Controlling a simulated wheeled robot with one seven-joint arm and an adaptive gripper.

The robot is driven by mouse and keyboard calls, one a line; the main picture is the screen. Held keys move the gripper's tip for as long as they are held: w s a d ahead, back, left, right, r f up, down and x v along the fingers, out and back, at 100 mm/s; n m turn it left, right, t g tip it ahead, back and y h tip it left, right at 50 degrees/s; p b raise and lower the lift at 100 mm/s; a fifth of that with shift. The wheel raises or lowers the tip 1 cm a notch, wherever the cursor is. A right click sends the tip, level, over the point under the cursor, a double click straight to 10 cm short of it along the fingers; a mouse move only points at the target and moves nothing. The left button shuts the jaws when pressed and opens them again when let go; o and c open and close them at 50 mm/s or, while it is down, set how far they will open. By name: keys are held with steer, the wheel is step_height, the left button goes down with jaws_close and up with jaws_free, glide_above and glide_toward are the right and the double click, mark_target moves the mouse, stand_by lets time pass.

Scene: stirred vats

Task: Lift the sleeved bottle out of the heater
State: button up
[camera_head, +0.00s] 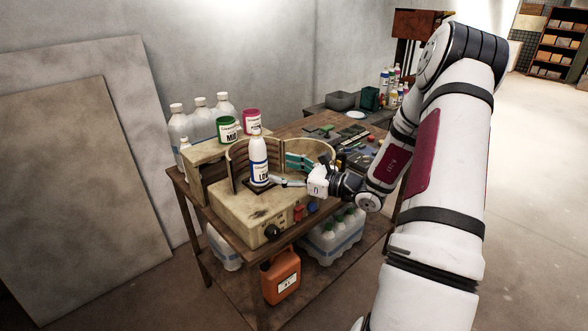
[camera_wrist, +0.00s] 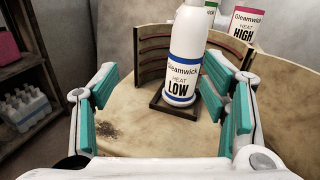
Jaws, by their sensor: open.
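The sleeved bottle (camera_head: 259,163) is white with blue bands and a label reading "HEAT LOW". It stands upright in a small dark square frame on the tan heater (camera_head: 240,211), in front of a curved wall with heating bars. In the wrist view the bottle (camera_wrist: 187,58) is ahead and right of centre, closer to the right finger; its top is cut off. My gripper (camera_head: 284,172) is open and empty just right of the bottle in the head view. Its teal-padded fingers (camera_wrist: 168,92) point toward the bottle. I cannot tell whether a fingertip touches it.
A green-labelled MID container (camera_head: 228,131) and a pink-labelled HIGH container (camera_head: 252,122) stand behind the heater, near several large white bottles (camera_head: 200,120). The wooden bench (camera_head: 291,129) holds tools on its right. An orange jug (camera_head: 281,277) sits on the lower shelf.

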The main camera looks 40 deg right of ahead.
mark_target(265, 159)
steer(key=w, duration=0.4)
steer(key=w+f+m+h, duration=0.1)
steer(key=w, duration=0.3)
steer(key=w+m+t, duration=0.1)
steer(key=w, duration=0.4)
steer(key=shift+a+f+h+p, duration=0.15)
steer(key=shift+h+p, duration=0.15)
steer(key=shift+h, duration=0.1)
steer(key=c, duration=1)
steer(key=o, duration=1)
steer(key=v, duration=1.4)
steer(key=shift+b, duration=0.3)
